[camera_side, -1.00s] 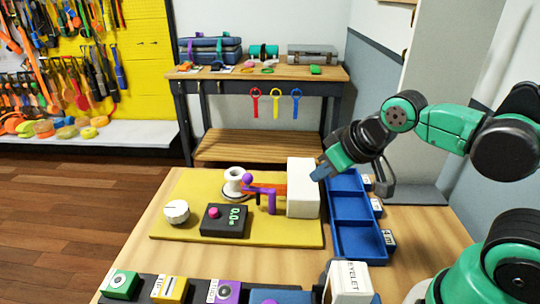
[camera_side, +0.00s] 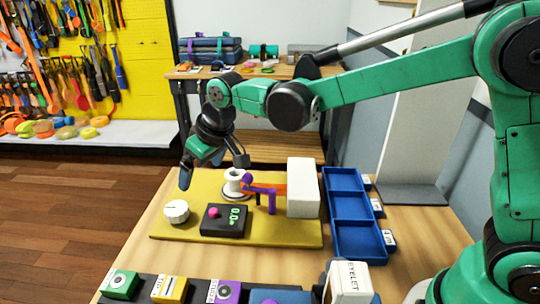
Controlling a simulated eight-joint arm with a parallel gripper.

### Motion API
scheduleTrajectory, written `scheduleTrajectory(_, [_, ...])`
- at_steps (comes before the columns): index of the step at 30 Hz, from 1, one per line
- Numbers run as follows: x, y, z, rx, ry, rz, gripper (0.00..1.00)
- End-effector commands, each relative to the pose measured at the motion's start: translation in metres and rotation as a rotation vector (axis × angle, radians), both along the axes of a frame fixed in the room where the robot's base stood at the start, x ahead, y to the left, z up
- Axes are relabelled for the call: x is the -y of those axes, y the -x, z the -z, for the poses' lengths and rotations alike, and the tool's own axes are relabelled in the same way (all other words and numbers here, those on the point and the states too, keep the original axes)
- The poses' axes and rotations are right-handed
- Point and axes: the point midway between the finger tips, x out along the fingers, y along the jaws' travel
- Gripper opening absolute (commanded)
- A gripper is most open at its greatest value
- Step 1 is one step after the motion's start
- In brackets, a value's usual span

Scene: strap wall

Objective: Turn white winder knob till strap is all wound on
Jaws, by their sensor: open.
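The white winder knob (camera_side: 176,211) sits at the left front of the yellow board (camera_side: 168,239), with a dark mark on its face. A white spool (camera_side: 233,178) stands at the back of the board. An orange strap (camera_side: 275,188) runs from a white box (camera_side: 303,187) past a purple guide (camera_side: 271,199) towards the spool. A dark box (camera_side: 224,220) has a pink button and a green readout that looks like 0.0. My gripper (camera_side: 212,172) is open and empty, pointing down above the board's back left, behind and above the knob and apart from it.
A blue three-part tray (camera_side: 361,243) stands right of the board. Green, yellow and purple labelled blocks (camera_side: 171,290) line the front edge, with a white eyelet box (camera_side: 349,283) further right. A wooden bench (camera_side: 187,73) stands behind.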

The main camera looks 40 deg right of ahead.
Motion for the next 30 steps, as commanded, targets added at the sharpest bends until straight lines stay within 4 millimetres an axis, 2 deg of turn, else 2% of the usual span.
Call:
scheduleTrajectory(3, [-0.024,-0.015,0.022,-0.023,0.007,-0.044,0.97])
scheduleTrajectory(7, [-0.038,-0.022,0.036,-0.038,0.013,-0.069,0.97])
scheduleTrajectory(13, [-0.044,-0.028,0.051,-0.042,0.015,-0.076,0.97])
scheduleTrajectory(22, [-0.049,-0.04,0.084,-0.04,0.015,-0.074,0.97])
scheduleTrajectory(30, [-0.05,-0.043,0.092,-0.04,0.015,-0.074,0.97])
